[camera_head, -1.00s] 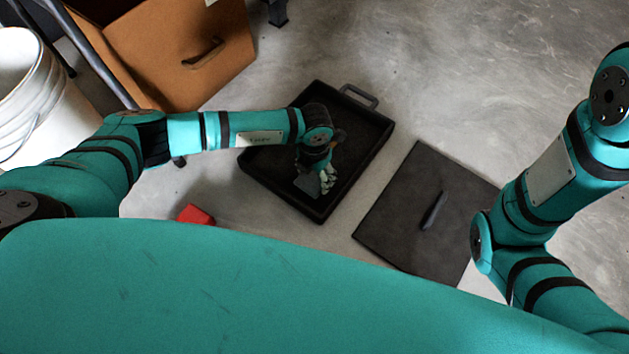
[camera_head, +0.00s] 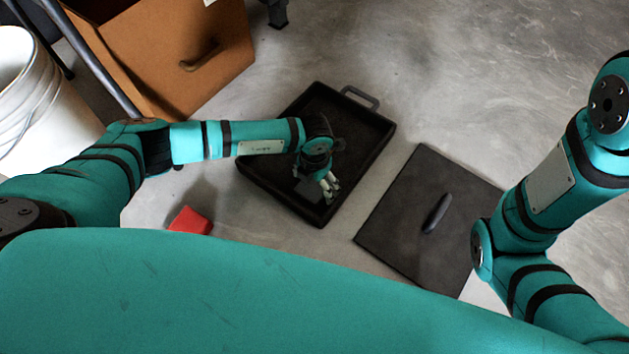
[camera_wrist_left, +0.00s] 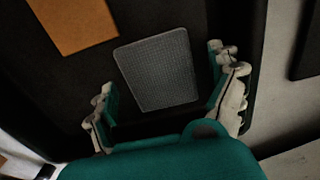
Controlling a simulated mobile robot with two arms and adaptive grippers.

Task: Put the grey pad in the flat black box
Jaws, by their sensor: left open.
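The flat black box (camera_head: 376,141) lies open on the floor, with a handle on its far side. The grey pad (camera_wrist_left: 158,70) lies inside on the dark bottom, between and beyond my open fingers in the left wrist view. In the head view the grey pad (camera_head: 309,191) shows partly beside my gripper. My left gripper (camera_head: 329,190) is low over the near part of the box. It also shows in the left wrist view (camera_wrist_left: 168,98), open with both fingers apart from the pad. My right arm is at the right, its gripper out of frame.
An orange-brown flat piece (camera_wrist_left: 75,24) also lies in the box. A dark lid-like panel with a handle (camera_head: 400,220) lies right of the box.

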